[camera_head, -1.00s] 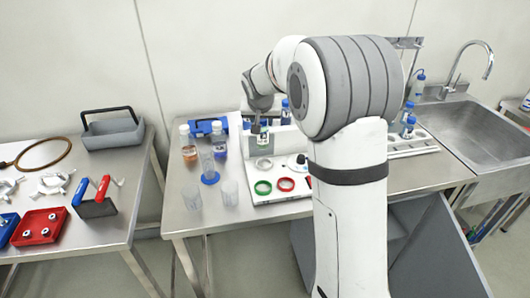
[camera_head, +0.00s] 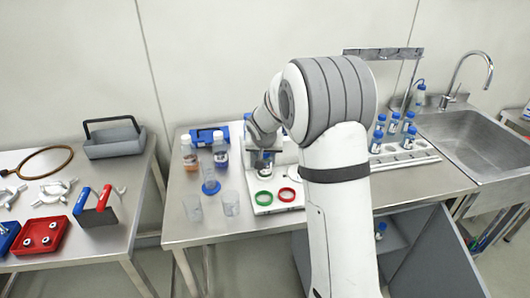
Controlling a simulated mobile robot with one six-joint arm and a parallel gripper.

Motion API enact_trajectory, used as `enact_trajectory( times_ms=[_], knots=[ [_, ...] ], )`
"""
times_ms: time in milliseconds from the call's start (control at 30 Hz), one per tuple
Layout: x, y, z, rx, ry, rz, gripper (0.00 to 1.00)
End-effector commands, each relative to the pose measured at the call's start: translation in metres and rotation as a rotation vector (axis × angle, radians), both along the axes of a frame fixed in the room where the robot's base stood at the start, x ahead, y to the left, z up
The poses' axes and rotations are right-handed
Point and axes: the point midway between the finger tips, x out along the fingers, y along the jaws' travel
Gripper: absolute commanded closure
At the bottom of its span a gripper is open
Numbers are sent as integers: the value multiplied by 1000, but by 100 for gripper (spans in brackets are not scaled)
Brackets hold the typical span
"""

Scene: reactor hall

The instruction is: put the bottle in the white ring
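My gripper (camera_head: 265,151) is low over the white board (camera_head: 256,209) on the middle table, partly hidden by my wrist. It is small here, but its fingers appear closed around the upper part of the bottle (camera_head: 264,159). The bottle is upright, at the place of the white ring behind the green ring (camera_head: 264,198). The white ring is mostly hidden by the bottle and gripper, so I cannot tell whether the bottle's base rests inside it. A red ring (camera_head: 287,195) lies right of the green one.
Two capped bottles (camera_head: 189,154) (camera_head: 220,153), a cylinder on a blue foot (camera_head: 210,187) and two clear beakers (camera_head: 193,207) (camera_head: 231,203) stand to the left. A blue-capped bottle rack (camera_head: 405,160) and sink (camera_head: 485,145) are right. My arm hides the table's middle.

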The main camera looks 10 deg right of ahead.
Motion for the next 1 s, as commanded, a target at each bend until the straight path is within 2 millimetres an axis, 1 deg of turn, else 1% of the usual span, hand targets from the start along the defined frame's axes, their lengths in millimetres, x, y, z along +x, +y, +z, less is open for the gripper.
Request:
enact_trajectory(
  times_ms=[33, 200, 233, 433, 567, 667, 767, 1000],
  knots=[
    [0, 0, 0, 0, 0, 0, 58],
    [0, 0, 0, 0, 0, 0, 44],
    [0, 0, 0, 1, 0, -1, 43],
    [0, -1, 1, 0, 0, -1, 43],
    [-1, 0, 5, 0, -1, -1, 43],
    [-7, 1, 16, 1, -4, -2, 43],
    [-18, 4, 31, 1, -4, -2, 43],
    [-44, 10, 74, 0, -5, 0, 43]
  ],
)
